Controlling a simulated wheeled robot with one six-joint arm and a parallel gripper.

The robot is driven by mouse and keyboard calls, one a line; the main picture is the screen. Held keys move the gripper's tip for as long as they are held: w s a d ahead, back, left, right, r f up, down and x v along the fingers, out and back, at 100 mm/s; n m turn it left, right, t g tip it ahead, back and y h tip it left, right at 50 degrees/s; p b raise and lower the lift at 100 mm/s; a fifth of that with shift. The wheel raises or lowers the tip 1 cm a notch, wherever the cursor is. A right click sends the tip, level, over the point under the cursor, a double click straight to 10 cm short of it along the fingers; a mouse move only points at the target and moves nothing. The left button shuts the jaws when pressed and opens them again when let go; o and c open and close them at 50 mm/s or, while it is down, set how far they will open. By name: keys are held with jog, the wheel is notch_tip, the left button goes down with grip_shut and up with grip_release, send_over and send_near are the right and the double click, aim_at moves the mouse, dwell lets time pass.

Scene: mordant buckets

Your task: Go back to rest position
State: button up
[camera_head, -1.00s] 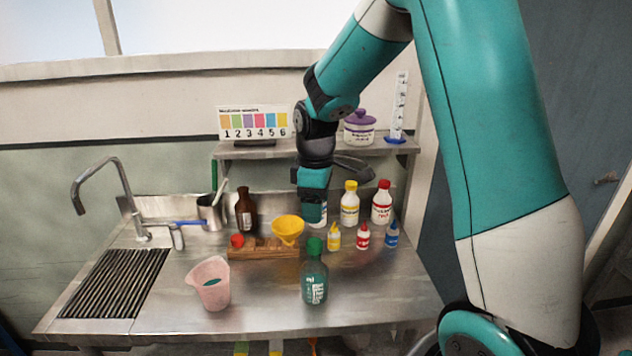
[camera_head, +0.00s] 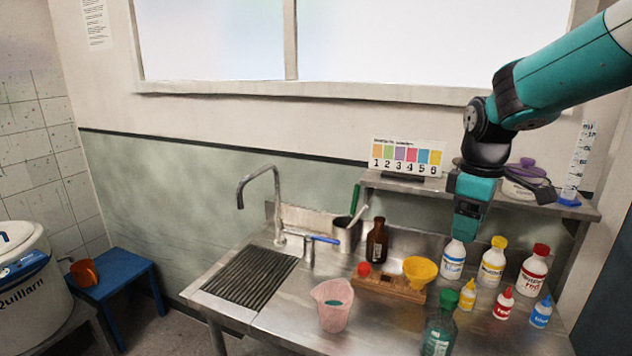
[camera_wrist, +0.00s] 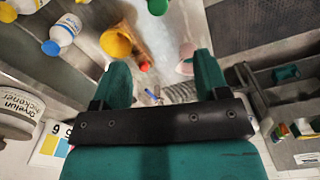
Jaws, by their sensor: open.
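My gripper (camera_head: 466,222) hangs from my arm at the right of the head view, pointing down in front of the back shelf. In the wrist view its two green fingers (camera_wrist: 160,72) are spread apart with nothing held between them. In the head view its tip overlaps the top of a white bottle with a blue label (camera_head: 453,262); I cannot tell the gap, and the bottle's cap is hidden. Bottles with a yellow cap (camera_head: 492,264) and a red cap (camera_head: 533,273) stand to its right.
The steel counter holds a pink beaker (camera_head: 333,306), a green bottle (camera_head: 438,328), a yellow funnel (camera_head: 420,271), a brown bottle (camera_head: 377,243) and small dropper bottles (camera_head: 503,303). A shelf (camera_head: 410,186) carries a numbered colour card (camera_head: 407,157). A tap (camera_head: 262,190) and blue stool (camera_head: 118,279) are left.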

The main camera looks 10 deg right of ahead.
jog(key=s+a+f+y+b, duration=0.1)
jog(key=s+a+y+b, duration=0.1)
jog(key=s+a, duration=0.8)
jog(key=s+a+f+m+y+b, duration=0.1)
jog(key=s+a+f+y, duration=0.1)
jog(key=s+a, duration=0.9)
jog(key=shift+s+b, duration=0.35)
jog(key=shift+s, duration=0.05)
jog(key=shift+f, duration=0.1)
